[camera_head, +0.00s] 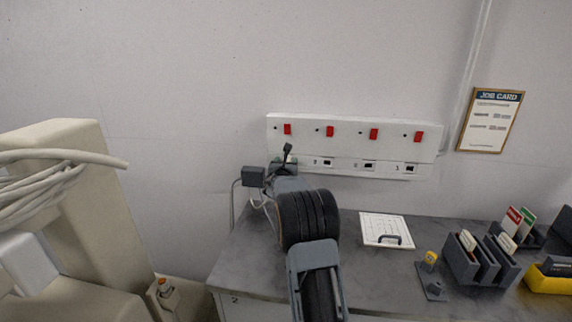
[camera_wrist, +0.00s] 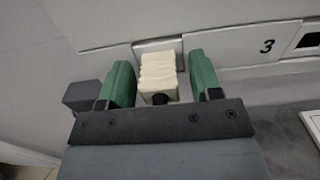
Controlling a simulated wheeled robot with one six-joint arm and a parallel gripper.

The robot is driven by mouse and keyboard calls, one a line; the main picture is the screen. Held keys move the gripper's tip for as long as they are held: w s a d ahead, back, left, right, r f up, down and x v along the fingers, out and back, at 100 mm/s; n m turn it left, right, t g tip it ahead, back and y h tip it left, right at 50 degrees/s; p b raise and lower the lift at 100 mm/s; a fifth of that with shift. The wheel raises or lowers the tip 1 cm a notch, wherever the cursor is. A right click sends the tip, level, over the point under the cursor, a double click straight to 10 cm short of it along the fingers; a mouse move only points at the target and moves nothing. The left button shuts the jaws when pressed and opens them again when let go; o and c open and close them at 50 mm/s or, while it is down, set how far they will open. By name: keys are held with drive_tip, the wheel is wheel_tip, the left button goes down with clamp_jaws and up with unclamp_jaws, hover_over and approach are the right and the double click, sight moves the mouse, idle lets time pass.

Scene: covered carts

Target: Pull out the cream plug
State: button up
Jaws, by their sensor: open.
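The cream plug (camera_wrist: 158,78) sits at a socket in the lower strip of the white wall panel (camera_head: 350,136). It has a ribbed cream body and a dark round end facing me. My gripper (camera_wrist: 160,64) is open, with one green finger on each side of the plug. A gap shows between each finger and the plug, wider on the right. In the head view my gripper (camera_head: 287,158) is at the panel's left end and hides most of the plug.
Red switches (camera_head: 330,131) line the panel above empty numbered sockets (camera_head: 369,166). A dark grey box (camera_head: 253,176) with a cable is left of my gripper. The grey worktop (camera_head: 340,240) holds a white board (camera_head: 386,230) and card holders (camera_head: 470,262). A beige cart (camera_head: 75,200) stands left.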

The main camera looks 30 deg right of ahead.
idle(0.4)
clamp_jaws()
idle(0.4)
drive_tip(key=shift+a+b, duration=0.1)
drive_tip(key=shift+b, duration=0.2)
drive_tip(key=shift+s+a, duration=0.1)
drive_tip(key=shift+s, duration=0.05)
drive_tip(key=shift+b+v, duration=1.55)
drive_tip(key=shift+v, duration=1.15)
